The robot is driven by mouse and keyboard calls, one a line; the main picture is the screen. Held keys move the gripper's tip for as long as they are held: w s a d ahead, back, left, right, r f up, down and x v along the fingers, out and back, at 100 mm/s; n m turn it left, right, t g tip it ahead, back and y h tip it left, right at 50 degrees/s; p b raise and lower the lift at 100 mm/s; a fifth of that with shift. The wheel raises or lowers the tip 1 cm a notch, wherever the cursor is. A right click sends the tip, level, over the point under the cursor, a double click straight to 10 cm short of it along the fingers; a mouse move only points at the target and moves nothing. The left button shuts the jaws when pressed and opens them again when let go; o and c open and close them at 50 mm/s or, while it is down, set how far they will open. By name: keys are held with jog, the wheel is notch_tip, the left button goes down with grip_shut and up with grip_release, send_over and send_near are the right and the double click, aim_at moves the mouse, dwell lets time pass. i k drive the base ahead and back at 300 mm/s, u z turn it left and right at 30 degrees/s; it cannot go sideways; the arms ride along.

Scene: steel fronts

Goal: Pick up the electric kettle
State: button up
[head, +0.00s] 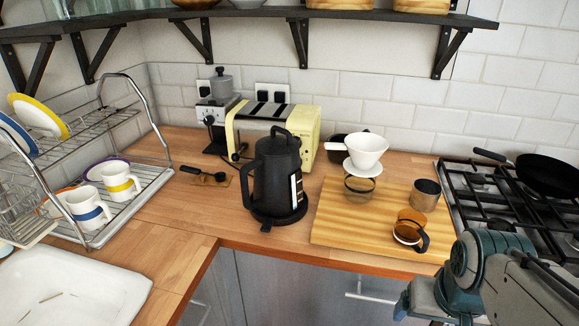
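The black electric kettle (277,180) stands upright on its dark round base (277,214) on the wooden counter, near the middle of the head view. Parts of my arm show at the lower right, in front of the stove and apart from the kettle. I cannot make out my gripper's fingers in this view.
A cream toaster (301,135) stands close behind the kettle. A wooden board (333,226) with a white dripper (366,150) and cups lies to the right. A dish rack (150,178) stands left. A shelf (250,14) hangs above. Counter left of the kettle is mostly clear.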

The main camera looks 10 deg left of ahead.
aim_at(277, 187)
jog(key=u, duration=0.45)
jog(key=k, duration=0.55)
jog(key=u, duration=0.45)
jog(key=i, duration=0.95)
jog(key=u, duration=0.8)
